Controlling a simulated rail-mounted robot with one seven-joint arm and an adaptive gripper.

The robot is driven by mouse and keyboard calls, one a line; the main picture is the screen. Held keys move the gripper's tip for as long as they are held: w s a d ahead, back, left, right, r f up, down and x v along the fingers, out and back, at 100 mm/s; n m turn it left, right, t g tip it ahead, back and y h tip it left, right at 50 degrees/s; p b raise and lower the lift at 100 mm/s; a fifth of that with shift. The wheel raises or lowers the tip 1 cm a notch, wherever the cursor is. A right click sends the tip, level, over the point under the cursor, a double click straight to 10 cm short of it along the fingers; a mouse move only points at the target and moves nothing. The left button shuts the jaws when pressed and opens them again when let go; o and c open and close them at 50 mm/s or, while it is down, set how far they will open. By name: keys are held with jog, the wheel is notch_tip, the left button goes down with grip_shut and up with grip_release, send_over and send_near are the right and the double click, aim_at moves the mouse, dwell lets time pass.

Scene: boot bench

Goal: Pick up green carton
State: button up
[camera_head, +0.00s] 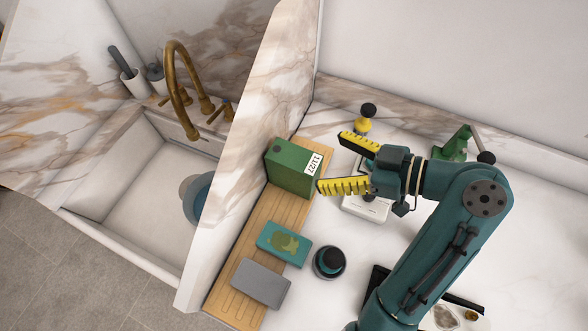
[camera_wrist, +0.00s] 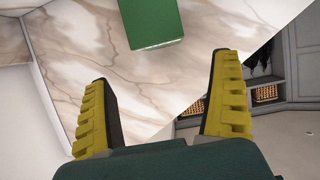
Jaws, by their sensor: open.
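The green carton (camera_head: 288,168) is a box with a white label reading 11/27 on its side. It stands on a wooden board beside the marble partition in the head view. In the wrist view the green carton (camera_wrist: 150,22) shows at the top, ahead of and between the fingers, cut off by the frame edge. My gripper (camera_head: 339,164) is open, with its yellow ridged fingers to the right of the carton. In the wrist view my gripper (camera_wrist: 163,95) has nothing between its fingertips. One finger overlaps the carton's right edge in the head view; contact cannot be told.
The wooden board (camera_head: 237,246) also bears a teal box (camera_head: 284,244) and a grey box (camera_head: 261,283). A dark round jar (camera_head: 329,262) stands right of them. A yellow bottle with black top (camera_head: 364,119) is behind my gripper. The marble partition (camera_head: 262,130) borders the carton's left.

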aim_at(299, 158)
jog(key=x, duration=0.4)
jog(key=shift+p, duration=0.35)
jog(key=p+x, duration=0.1)
jog(key=x, duration=0.1)
jog(key=f+p+x, duration=0.1)
jog(key=x, duration=0.2)
jog(key=shift+s, duration=0.15)
jog(key=c, duration=1.3)
jog(key=shift+d+r, duration=0.1)
jog(key=shift+c, duration=0.2)
jog(key=shift+d+r+b, duration=0.1)
jog(key=shift+b, duration=0.35)
notch_tip(299, 158, up, 7)
jog(key=shift+s+f+b, duration=0.1)
jog(key=shift+f+b, duration=0.15)
jog(key=shift+b, duration=0.7)
jog(key=s+d+p, duration=0.3)
jog(key=d+p, duration=0.1)
jog(key=d, duration=0.5)
jog(key=s+d+p, duration=0.4)
jog(key=d, duration=0.5)
jog(key=shift+s, duration=0.15)
